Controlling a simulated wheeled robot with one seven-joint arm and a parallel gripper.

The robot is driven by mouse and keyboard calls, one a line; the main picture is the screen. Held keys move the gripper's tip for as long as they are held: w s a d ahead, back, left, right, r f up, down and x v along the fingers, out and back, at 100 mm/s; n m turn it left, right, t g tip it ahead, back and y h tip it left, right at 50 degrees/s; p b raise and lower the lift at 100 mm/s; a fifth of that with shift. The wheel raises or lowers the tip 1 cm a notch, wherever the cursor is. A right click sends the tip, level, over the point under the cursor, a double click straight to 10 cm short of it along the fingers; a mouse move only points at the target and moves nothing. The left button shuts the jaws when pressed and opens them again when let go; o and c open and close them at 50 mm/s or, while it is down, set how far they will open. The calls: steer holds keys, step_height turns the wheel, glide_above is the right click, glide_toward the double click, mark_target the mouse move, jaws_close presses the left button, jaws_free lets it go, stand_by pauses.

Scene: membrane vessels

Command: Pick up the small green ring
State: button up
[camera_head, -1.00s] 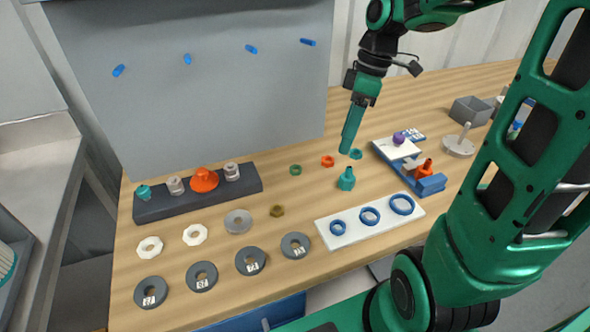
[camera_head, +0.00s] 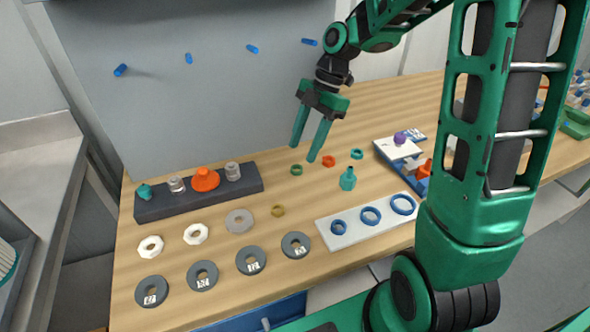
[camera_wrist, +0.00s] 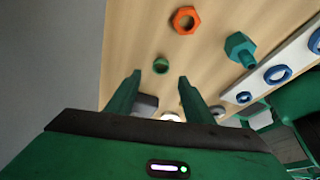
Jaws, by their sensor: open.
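The small green ring (camera_head: 296,170) lies flat on the wooden table, left of an orange nut (camera_head: 328,161). In the wrist view the green ring (camera_wrist: 161,65) shows just beyond the fingertips, between their lines. My gripper (camera_head: 305,155) is open and empty, its two fingers pointing down above the table close to the ring. In the wrist view my gripper (camera_wrist: 160,76) shows its fingers spread apart, not touching the ring. A teal ring (camera_head: 357,154) lies farther right.
A white plate (camera_head: 338,241) with blue rings lies in front. A dark rack (camera_head: 150,209) with fittings is at left. The grey panel (camera_head: 200,100) rises close behind.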

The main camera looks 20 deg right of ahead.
mark_target(299, 170)
steer(key=x, duration=0.5)
steer(key=shift+f, duration=0.1)
steer(key=shift+d, duration=0.1)
steer(key=c, duration=1.1)
